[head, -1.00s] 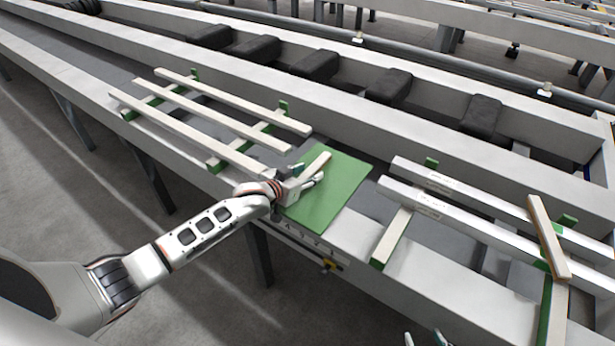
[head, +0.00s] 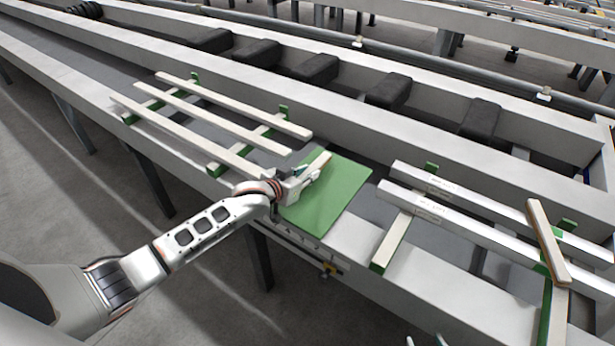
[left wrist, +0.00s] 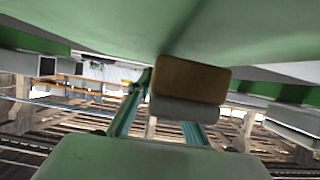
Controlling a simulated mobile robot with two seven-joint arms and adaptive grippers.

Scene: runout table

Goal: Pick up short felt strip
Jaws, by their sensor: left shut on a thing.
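The short felt strip (head: 321,161) is a pale, short bar over the green mat (head: 335,195) in the head view. My left gripper (head: 307,176) is shut on it and hides its near part. In the left wrist view, the strip's brown end face and grey layer (left wrist: 190,88) show between the fingers of the left gripper (left wrist: 160,118), close against the green surface. I cannot tell whether it touches the mat. Only the fingertips of my right gripper (head: 425,341) show at the bottom edge of the head view, apart and with nothing seen between them.
Several long pale bars (head: 225,122) lie on green-ended supports left of the mat. Two white profiles (head: 465,205) lie to the right, with a brown-edged strip (head: 547,243) across them. Black blocks (head: 388,90) sit in the channel behind. The mat's right part is clear.

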